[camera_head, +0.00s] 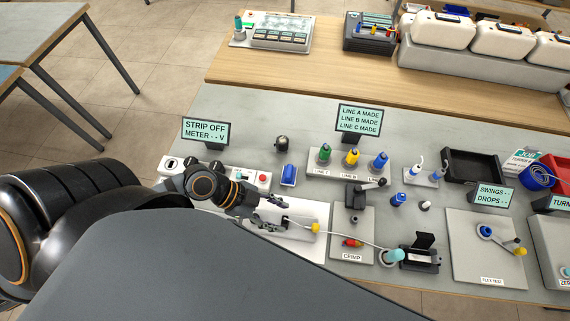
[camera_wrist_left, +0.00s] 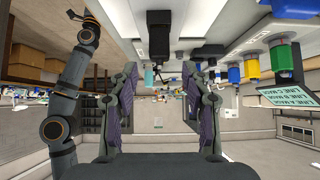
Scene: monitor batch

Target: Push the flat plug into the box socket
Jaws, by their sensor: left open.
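My left gripper (camera_head: 272,213) is open over a white sheet in the head view. Its open fingers also show in the left wrist view (camera_wrist_left: 160,95) with nothing held between them. A yellow-ended grey piece (camera_head: 315,228) lies just right of the fingertips. A white cable runs from there to a teal-ended plug (camera_head: 393,256) beside a black box with a raised lid (camera_head: 423,255). I cannot tell for sure which piece is the flat plug or which is the box socket. My own arm hides the near left of the bench.
A crimp plate (camera_head: 352,220) with a black lever tool stands right of the gripper. Behind it are a rack of green, yellow and blue plugs (camera_head: 351,160) and signs. A black tray (camera_head: 472,167) and a flex test plate (camera_head: 475,270) stand right.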

